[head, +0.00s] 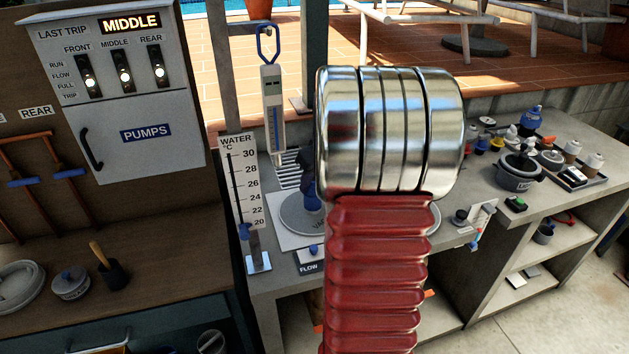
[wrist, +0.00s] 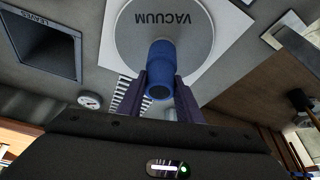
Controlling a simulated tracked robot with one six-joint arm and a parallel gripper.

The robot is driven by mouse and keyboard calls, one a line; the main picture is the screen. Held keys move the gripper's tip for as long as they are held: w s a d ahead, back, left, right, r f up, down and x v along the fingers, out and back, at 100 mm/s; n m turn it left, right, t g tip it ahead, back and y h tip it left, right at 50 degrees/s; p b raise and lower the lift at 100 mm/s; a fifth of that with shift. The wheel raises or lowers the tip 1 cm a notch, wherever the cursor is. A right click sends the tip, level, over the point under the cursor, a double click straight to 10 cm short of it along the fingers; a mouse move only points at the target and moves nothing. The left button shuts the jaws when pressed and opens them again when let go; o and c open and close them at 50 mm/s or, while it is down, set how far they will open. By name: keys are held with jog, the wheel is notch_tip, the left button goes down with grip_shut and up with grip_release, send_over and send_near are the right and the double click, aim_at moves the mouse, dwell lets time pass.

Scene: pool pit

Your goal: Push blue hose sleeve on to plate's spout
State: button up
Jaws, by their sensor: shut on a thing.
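In the wrist view my gripper (wrist: 160,88) is shut on the blue hose sleeve (wrist: 161,62), with one dark purple finger on each side. The sleeve's round open end faces the camera. Its far end is over the round grey plate (wrist: 188,38) marked VACUUM, near the plate's lower edge in that picture. The spout is hidden behind the sleeve, so I cannot tell whether the sleeve is around it. In the head view the sleeve (head: 313,200) shows only in part over the plate (head: 293,214); my arm covers much of both.
A square funnel marked LEAVES (wrist: 40,44) and a round gauge (wrist: 90,101) are near the plate. In the head view a thermometer (head: 272,110) hangs behind the bench, and a water scale (head: 242,185) stands at left. A grey pot (head: 518,178) and a tray of bottles are at right.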

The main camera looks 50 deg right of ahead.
jog(key=o, duration=1.1)
jog(key=shift+o, duration=0.9)
jog(key=shift+r, duration=0.1)
jog(key=shift+r, duration=2.35)
jog(key=shift+w+r, duration=0.1)
jog(key=shift+r, duration=0.1)
jog(key=shift+r, duration=1.85)
